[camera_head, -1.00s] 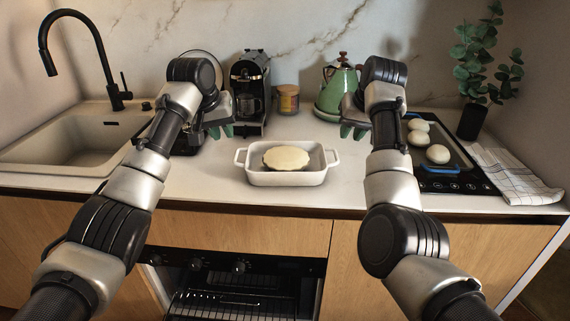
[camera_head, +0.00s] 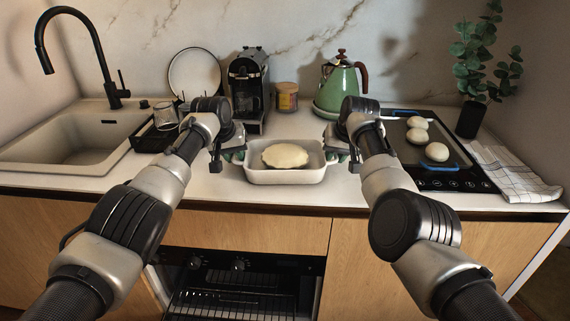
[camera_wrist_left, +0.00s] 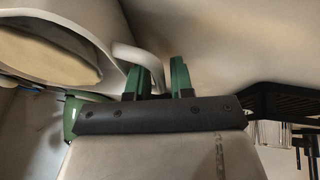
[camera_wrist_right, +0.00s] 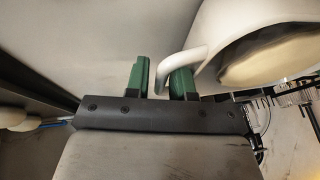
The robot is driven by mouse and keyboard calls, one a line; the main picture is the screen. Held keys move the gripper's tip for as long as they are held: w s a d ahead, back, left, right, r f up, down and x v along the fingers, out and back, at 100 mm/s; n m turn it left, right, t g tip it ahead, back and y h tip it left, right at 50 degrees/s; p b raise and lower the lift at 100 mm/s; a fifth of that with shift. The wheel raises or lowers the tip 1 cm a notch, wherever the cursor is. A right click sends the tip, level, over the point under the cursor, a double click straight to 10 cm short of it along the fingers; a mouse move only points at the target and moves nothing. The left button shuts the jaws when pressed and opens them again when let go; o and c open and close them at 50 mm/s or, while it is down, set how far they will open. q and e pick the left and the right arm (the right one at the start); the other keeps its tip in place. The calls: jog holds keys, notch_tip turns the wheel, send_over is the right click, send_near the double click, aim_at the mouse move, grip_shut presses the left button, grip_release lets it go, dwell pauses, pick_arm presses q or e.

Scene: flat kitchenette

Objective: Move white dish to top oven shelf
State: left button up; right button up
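The white dish (camera_head: 286,176) stands on the counter with a pale round pie (camera_head: 285,155) in it. My left gripper (camera_head: 232,156) is at the dish's left end. In the left wrist view its green fingers (camera_wrist_left: 162,78) are apart, with the left handle (camera_wrist_left: 128,54) reaching in at them. My right gripper (camera_head: 340,154) is at the right end. In the right wrist view its fingers (camera_wrist_right: 160,80) are apart, with the right handle (camera_wrist_right: 180,62) curving in between them. No firm grip shows. The oven (camera_head: 240,290) below the counter shows wire shelves (camera_head: 225,303); its lower part is cut off.
A sink (camera_head: 75,145) is at the left. A coffee machine (camera_head: 247,88), a jar (camera_head: 287,98) and a green kettle (camera_head: 341,85) stand behind the dish. A hob (camera_head: 450,180) with a tray of white rolls (camera_head: 437,152) and a cloth (camera_head: 515,175) are at the right.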

pick_arm(q)
grip_shut()
pick_arm(e)
grip_shut()
pick_arm(q)
jog(key=shift+r, duration=0.15)
pick_arm(e)
jog(key=shift+w+r, duration=0.1)
jog(key=shift+r, duration=0.05)
